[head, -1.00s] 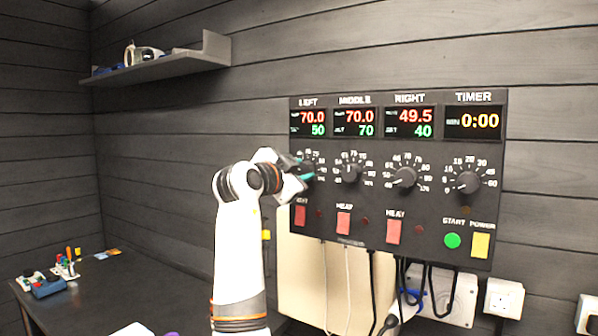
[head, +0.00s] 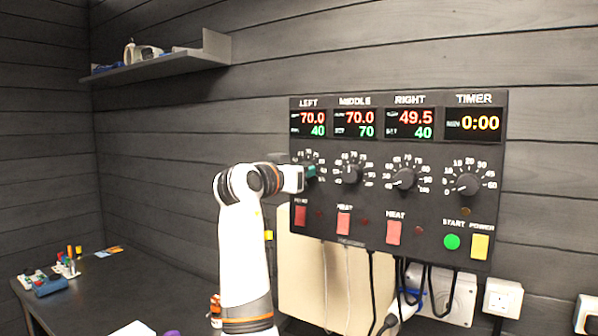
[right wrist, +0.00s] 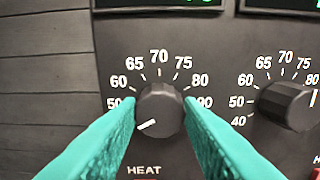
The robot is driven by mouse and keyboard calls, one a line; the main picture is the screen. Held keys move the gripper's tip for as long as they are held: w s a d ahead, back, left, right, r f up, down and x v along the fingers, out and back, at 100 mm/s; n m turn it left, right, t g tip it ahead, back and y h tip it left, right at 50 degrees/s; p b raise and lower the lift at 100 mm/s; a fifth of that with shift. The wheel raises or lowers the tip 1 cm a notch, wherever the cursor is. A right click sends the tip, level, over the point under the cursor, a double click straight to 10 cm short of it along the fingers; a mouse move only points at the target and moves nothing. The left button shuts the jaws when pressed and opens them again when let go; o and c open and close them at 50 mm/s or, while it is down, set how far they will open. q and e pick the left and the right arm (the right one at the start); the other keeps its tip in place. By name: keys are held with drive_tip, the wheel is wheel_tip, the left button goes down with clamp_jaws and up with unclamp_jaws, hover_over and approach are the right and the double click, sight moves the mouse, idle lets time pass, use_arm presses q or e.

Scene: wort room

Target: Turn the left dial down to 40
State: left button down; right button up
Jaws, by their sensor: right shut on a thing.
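The left dial (right wrist: 159,110) is a dark knob on the black control panel. In the right wrist view its white pointer line is turned to the lower left, below the 50 mark. My right gripper (right wrist: 158,104) has its teal fingers on either side of the knob, shut on it. In the head view my right gripper (head: 310,172) covers most of this dial. The LEFT display (head: 309,123) reads 70.0 in red above 40 in green. My left gripper is not in view.
The middle dial (head: 351,173) is close on the right, with the right dial (head: 404,179) and timer dial (head: 467,184) beyond. A red heat switch (head: 300,215) is just below the gripper. Cables hang under the panel.

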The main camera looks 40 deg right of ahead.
drive_tip(key=shift+f, duration=0.1)
idle(0.4)
drive_tip(key=o, duration=1)
drive_tip(key=shift+a, duration=0.1)
drive_tip(key=b+v, duration=0.4)
drive_tip(key=v, duration=0.8)
